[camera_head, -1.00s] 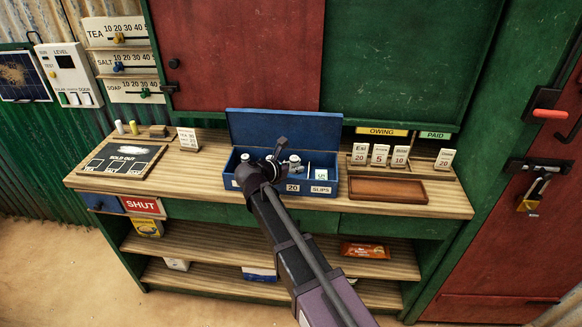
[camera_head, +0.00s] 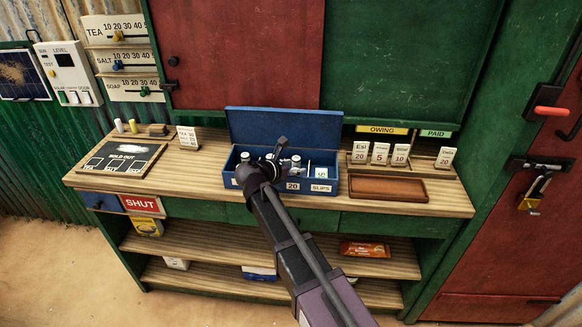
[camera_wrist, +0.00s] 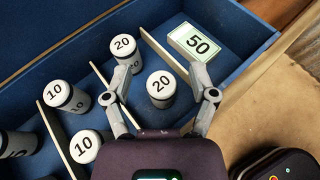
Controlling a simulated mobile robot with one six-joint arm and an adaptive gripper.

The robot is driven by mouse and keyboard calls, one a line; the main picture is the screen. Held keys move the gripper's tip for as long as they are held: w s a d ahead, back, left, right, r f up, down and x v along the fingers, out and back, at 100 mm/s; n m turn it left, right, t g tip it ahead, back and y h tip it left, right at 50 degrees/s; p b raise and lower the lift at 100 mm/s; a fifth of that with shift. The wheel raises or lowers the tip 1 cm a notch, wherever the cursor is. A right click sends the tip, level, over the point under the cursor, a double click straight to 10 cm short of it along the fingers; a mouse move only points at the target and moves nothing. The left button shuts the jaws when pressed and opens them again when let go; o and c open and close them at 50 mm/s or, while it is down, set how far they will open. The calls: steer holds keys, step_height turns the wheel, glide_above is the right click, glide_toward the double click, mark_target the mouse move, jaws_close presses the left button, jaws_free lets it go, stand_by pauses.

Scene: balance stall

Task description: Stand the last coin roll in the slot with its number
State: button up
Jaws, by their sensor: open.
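The blue cash box (camera_head: 262,127) stands open on the counter, its front labelled "20" and "SLIPS". In the wrist view, a white coin roll marked 20 (camera_wrist: 161,87) stands upright between the spread fingers of my gripper (camera_wrist: 163,70), with gaps at its sides. Another roll marked 20 (camera_wrist: 125,46) stands further back in the same compartment, close to the left finger. Rolls marked 10 (camera_wrist: 57,93) and 10 (camera_wrist: 85,146) stand in the compartment to the left. My gripper (camera_head: 270,165) is open over the box; its fingers are hard to make out in the head view.
Thin dividers (camera_wrist: 62,143) split the box. A stack marked 50 (camera_wrist: 195,42) lies right of the 20 compartment. A brown tray (camera_head: 388,190) and number cards (camera_head: 380,153) are to the box's right. Bare counter (camera_head: 205,178) lies between board and box.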

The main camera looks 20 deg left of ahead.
steer(key=shift+r, duration=0.1)
steer(key=shift+r+p, duration=0.55)
steer(key=shift+p, duration=0.15)
steer(key=p+v, duration=0.4)
steer(key=v, duration=0.8)
steer(key=shift+w, duration=0.1)
